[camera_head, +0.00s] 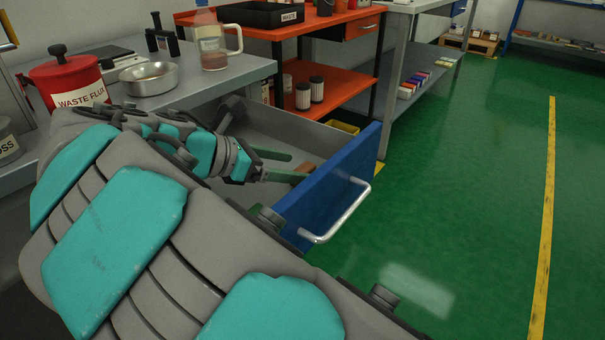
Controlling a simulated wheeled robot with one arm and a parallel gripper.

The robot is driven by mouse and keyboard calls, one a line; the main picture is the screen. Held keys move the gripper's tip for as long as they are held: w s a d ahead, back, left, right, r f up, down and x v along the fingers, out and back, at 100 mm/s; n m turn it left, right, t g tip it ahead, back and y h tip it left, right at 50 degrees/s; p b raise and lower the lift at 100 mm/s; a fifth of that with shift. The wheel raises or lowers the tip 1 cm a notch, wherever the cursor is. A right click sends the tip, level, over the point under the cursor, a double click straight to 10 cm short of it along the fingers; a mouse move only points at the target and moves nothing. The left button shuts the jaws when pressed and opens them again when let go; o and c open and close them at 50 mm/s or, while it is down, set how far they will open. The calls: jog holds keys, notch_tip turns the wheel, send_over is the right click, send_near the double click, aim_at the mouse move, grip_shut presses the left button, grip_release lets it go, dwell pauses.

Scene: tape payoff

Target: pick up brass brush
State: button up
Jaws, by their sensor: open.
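My gripper (296,167) reaches into an open drawer with a blue front (335,190) and a silver handle (343,212). Its two green fingers are apart. A small brown piece, perhaps the brass brush (305,167), shows at the fingertips, close to the inside of the drawer front. Most of it is hidden, and I cannot tell whether the fingers touch it. My arm covers the near part of the drawer.
The grey bench above the drawer holds a red waste can (70,82), a metal bowl (149,79) and a clear jug (212,50). An orange shelf unit (340,92) stands behind. The green floor (470,190) at the right is clear.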

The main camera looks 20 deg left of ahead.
aim_at(301, 168)
jog(key=x, duration=0.3)
grip_shut()
dwell(0.6)
